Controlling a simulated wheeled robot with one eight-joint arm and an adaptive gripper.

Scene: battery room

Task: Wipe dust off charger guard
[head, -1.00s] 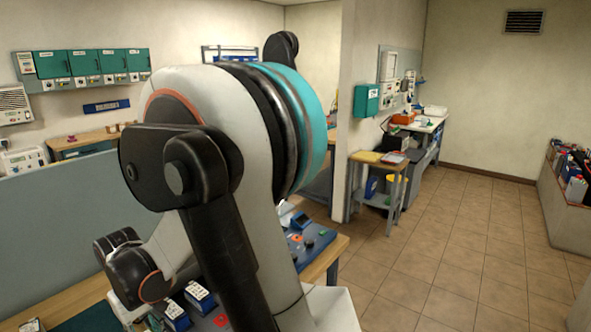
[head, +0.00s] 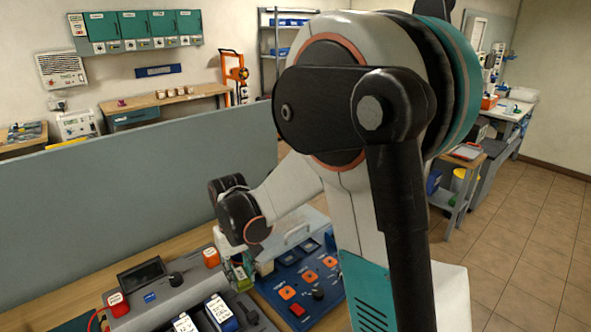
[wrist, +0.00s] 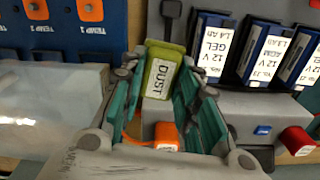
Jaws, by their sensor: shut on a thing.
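My gripper (wrist: 157,98), with teal fingers, is shut on a yellow-green block labelled DUST (wrist: 163,70). In the head view my gripper (head: 238,268) hangs at the left end of the blue charger panel (head: 290,280); the block is small and partly hidden there. The clear charger guard (head: 290,238) stands along the back of the panel. In the wrist view the guard (wrist: 50,108) is a pale see-through sheet left of my gripper. Dust on it cannot be made out. The block appears apart from the guard.
A grey charger unit with blue batteries (head: 220,312) is beside the panel. A grey partition (head: 130,205) runs behind the bench. Tiled floor (head: 510,240) is open at right.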

